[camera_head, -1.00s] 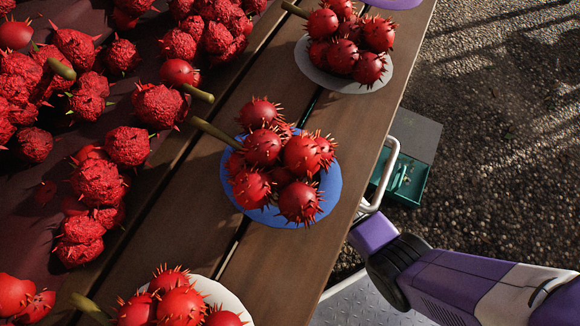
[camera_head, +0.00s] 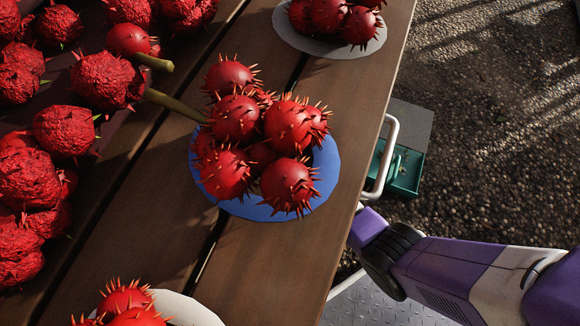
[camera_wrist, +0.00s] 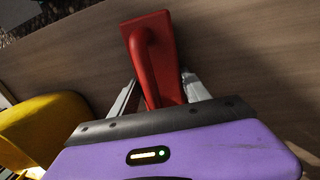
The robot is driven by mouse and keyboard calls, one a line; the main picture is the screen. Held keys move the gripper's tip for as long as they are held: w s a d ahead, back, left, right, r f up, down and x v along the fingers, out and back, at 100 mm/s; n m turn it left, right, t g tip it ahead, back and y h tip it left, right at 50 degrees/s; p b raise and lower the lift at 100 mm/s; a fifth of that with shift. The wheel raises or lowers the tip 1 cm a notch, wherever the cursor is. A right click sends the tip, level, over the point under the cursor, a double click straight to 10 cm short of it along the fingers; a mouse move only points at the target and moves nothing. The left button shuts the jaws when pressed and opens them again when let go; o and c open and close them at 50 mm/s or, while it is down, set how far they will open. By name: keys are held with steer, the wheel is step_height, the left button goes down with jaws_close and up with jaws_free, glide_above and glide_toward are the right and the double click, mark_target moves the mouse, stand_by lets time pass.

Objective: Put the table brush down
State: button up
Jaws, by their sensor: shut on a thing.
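The table brush (camera_wrist: 150,55) is red, with a flat block and a curved handle, and shows in the wrist view. My gripper (camera_wrist: 162,92) is shut on its handle end, with one grey finger on each side. The block points away from my gripper, over a brown wood-grain surface (camera_wrist: 240,40). I cannot tell whether the brush touches that surface. In the head view only my purple arm shows at the lower right; the gripper and brush are out of that view.
A yellow rounded object (camera_wrist: 45,125) lies left of my gripper in the wrist view. The head view shows a blue plate (camera_head: 262,210) of spiky red fruit on a wooden ledge (camera_head: 270,265), beside piled fruit. A teal drawer (camera_head: 405,172) sits below the ledge, over gravel.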

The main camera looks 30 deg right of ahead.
steer(key=shift+f, duration=0.1)
steer(key=o, duration=1.3)
steer(key=r+p, duration=0.2)
steer(key=r, duration=0.2)
steer(key=a+r+p, duration=0.1)
steer(key=r+p, duration=0.1)
steer(key=r, duration=0.2)
steer(key=s+r+p, duration=0.1)
steer(key=r+p, duration=0.1)
steer(key=r, duration=0.2)
steer(key=shift+a, duration=0.3)
